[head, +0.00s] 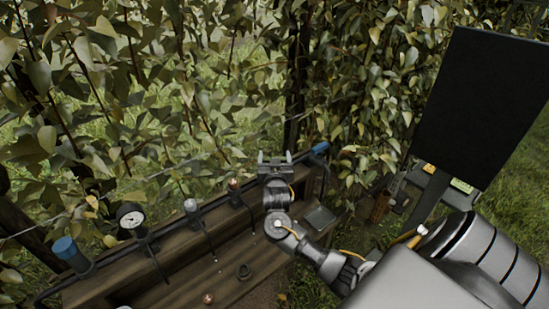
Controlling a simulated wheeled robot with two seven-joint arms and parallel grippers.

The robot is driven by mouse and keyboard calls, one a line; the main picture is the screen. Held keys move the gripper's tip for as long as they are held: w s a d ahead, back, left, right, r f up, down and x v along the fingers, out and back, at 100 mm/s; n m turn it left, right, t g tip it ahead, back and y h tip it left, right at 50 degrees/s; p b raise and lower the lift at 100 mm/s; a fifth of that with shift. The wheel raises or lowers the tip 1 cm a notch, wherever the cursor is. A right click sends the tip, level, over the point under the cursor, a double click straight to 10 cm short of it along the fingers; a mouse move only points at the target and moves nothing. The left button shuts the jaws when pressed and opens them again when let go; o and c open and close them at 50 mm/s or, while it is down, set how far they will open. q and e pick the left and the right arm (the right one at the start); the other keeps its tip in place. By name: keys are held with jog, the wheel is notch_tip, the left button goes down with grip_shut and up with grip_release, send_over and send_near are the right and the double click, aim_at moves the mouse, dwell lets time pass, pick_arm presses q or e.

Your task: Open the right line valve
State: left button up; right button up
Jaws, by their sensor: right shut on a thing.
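A dark pipe line (212,204) runs along the back of a wooden bench. My right gripper (275,158) is at the right part of this line, its two fingertips pointing away from me toward the hedge. It is shut on what appears to be the right line valve, which the gripper and wrist hide. How far the valve is turned cannot be seen. A blue fitting (320,148) shows just right of the gripper, at the line's right end. My left gripper is not in view.
Along the line stand a copper-topped fitting (233,184), a silver-topped fitting (190,206), a round gauge (131,215) and a blue cap (64,248). A leafy hedge (190,90) stands close behind. A black panel (484,105) rises at right.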

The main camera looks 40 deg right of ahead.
jog(key=shift+n+t+y, duration=0.4)
jog(key=shift+n+y, duration=0.1)
jog(key=n+t+y, duration=0.1)
jog(key=n+y, duration=0.1)
jog(key=y, duration=0.1)
jog(key=shift+a+t, duration=0.15)
jog(key=shift+t, duration=0.15)
jog(key=shift+w+n+y+p, duration=0.1)
jog(key=shift+n+y+p, duration=0.25)
jog(key=shift+n+y, duration=0.05)
jog(key=shift+a+n+t+y, duration=0.15)
jog(key=shift+n+t+y, duration=0.45)
jog(key=shift+y, duration=0.6)
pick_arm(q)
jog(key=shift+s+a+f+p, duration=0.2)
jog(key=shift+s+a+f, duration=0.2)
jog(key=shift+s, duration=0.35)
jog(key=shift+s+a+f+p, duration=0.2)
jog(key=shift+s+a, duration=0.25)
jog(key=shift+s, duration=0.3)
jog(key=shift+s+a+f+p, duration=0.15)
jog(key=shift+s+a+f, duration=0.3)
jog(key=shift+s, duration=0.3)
pick_arm(e)
jog(key=shift+w+a+n+y, duration=0.1)
jog(key=shift+a+n+y, duration=0.05)
jog(key=shift+n+y, duration=0.65)
jog(key=shift+a+n+y, duration=0.15)
jog(key=shift+n+y, duration=0.35)
jog(key=shift+y, duration=0.6)
